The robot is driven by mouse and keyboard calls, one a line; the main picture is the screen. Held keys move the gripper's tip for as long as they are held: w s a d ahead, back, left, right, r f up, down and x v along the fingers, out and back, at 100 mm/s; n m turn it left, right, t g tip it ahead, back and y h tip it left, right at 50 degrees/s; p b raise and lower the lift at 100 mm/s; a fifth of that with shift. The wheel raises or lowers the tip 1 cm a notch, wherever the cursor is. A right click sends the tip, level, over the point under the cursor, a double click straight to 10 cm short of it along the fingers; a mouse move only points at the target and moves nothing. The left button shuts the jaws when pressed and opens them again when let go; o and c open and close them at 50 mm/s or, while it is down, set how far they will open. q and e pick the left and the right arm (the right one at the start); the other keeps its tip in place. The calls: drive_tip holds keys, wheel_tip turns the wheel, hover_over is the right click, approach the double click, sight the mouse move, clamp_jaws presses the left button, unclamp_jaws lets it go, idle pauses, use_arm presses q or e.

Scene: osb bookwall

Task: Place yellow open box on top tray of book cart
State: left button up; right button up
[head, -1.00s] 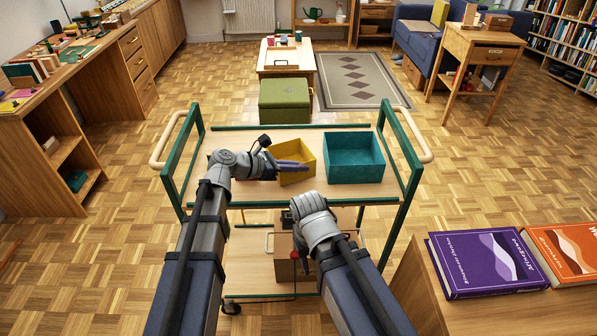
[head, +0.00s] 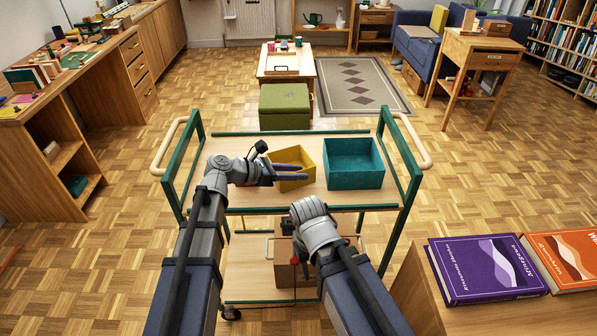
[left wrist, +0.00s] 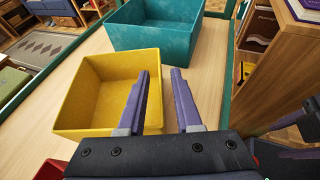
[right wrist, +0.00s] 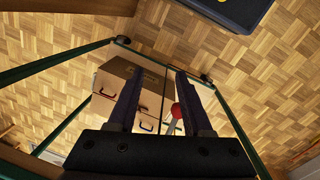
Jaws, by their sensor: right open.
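The yellow open box (head: 292,161) sits upright on the top tray (head: 240,142) of the green-framed book cart, just left of a teal open box (head: 354,165). My left gripper (head: 305,172) is open at the yellow box. In the left wrist view, the yellow box (left wrist: 100,75) has its right wall between the two spread fingers (left wrist: 160,75); I cannot tell whether they touch it. My right gripper (right wrist: 157,75) is open and empty in the right wrist view, above the cart's lower level.
A brown box with handles (right wrist: 125,90) and a red round object (right wrist: 176,110) show lower in the cart. A green storage box (head: 284,105) stands behind the cart. A purple book (head: 485,267) and an orange book (head: 565,258) lie at the right. Another red item (left wrist: 50,170) is near my left gripper.

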use_arm(q)
drive_tip(key=p+v, duration=0.3)
drive_tip(key=v, duration=0.8)
drive_tip(key=shift+p, duration=0.35)
